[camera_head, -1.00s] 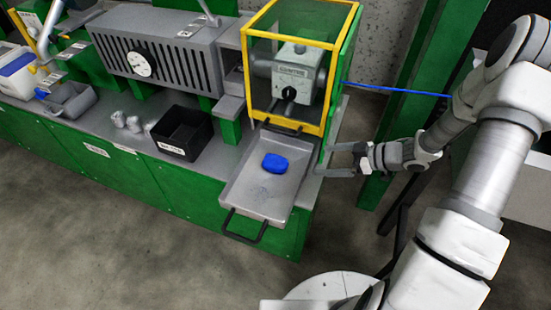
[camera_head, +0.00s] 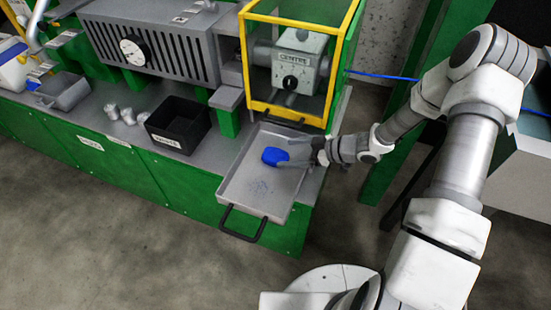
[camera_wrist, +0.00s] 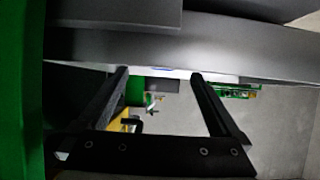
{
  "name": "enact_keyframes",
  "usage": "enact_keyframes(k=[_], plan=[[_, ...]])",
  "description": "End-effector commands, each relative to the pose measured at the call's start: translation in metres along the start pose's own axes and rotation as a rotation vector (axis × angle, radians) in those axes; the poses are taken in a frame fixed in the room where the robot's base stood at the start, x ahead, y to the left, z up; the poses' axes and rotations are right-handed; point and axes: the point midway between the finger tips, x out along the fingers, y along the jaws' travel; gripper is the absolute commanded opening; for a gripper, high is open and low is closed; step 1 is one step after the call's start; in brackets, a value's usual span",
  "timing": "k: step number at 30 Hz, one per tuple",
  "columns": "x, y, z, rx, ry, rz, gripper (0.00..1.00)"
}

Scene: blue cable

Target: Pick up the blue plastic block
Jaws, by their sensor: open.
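The blue plastic block (camera_head: 274,155) lies in the grey metal tray (camera_head: 240,190), towards its back end, in the head view. My gripper (camera_head: 287,158) reaches in over the tray's right side, with its fingers close to the block's right side. I cannot tell whether the fingers touch it or straddle it. In the wrist view the two dark fingers of my gripper (camera_wrist: 158,72) stand apart.
A yellow-framed green enclosure (camera_head: 298,65) stands right behind the tray. A black handle (camera_head: 243,233) sticks out at the tray's front. A black bin (camera_head: 178,124) is on the bench to the left. A blue cable (camera_head: 385,77) runs behind my arm.

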Motion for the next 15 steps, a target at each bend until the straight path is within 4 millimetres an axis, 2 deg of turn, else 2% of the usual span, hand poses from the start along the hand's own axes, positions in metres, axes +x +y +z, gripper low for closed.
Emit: enact_keyframes(k=[5, 15], plan=[[0.009, -0.001, 0.001, 0.0, -0.001, 0.0, 1.0], [0.054, -0.005, 0.0, -0.001, 0.001, -0.001, 1.0]])
